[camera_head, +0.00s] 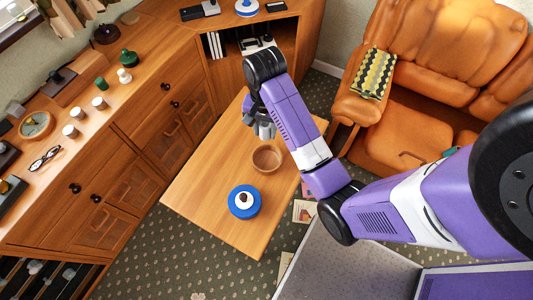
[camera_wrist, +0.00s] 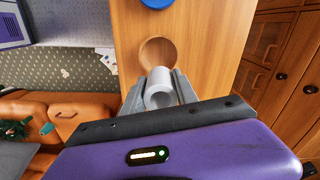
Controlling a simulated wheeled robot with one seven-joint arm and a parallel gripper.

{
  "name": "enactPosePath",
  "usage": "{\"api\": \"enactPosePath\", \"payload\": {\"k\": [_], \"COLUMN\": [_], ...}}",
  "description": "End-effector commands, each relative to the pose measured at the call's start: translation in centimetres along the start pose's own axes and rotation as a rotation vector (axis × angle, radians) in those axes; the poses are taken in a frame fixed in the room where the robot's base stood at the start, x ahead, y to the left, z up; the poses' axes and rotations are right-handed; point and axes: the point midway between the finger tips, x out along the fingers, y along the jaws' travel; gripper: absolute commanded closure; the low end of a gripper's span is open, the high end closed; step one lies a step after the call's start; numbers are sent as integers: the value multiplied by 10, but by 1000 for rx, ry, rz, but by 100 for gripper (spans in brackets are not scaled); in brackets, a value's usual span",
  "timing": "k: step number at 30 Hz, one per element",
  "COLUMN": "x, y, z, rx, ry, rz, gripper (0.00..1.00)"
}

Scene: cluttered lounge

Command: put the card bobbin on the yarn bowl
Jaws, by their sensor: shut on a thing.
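The yarn bowl is a round brown wooden bowl (camera_head: 267,158) on the light wood table; it also shows in the wrist view (camera_wrist: 154,50), just beyond my fingertips. My gripper (camera_head: 264,130) is above the table near the bowl's far side. In the wrist view my gripper (camera_wrist: 160,84) is shut on a pale grey cylinder, the card bobbin (camera_wrist: 160,91), with its round end facing the camera. The bobbin is held apart from the bowl. In the head view the bobbin is hard to tell from the grey fingers. The bowl looks empty.
A blue round item (camera_head: 238,212) with a white and dark top stands on the table (camera_head: 195,190) near the bowl. A wooden sideboard (camera_head: 135,130) with several small items runs along the left. An orange leather armchair (camera_head: 400,130) stands at the right.

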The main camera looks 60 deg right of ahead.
Motion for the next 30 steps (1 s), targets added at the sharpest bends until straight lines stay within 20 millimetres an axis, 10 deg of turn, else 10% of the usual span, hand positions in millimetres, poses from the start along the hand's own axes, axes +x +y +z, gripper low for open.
{"api": "enactPosePath", "payload": {"k": [21, 30], "x": [139, 168], "y": [4, 4], "z": [-2, -2], "rx": [27, 27], "ry": [-3, -1], "rz": [3, 1], "gripper": [100, 100]}}
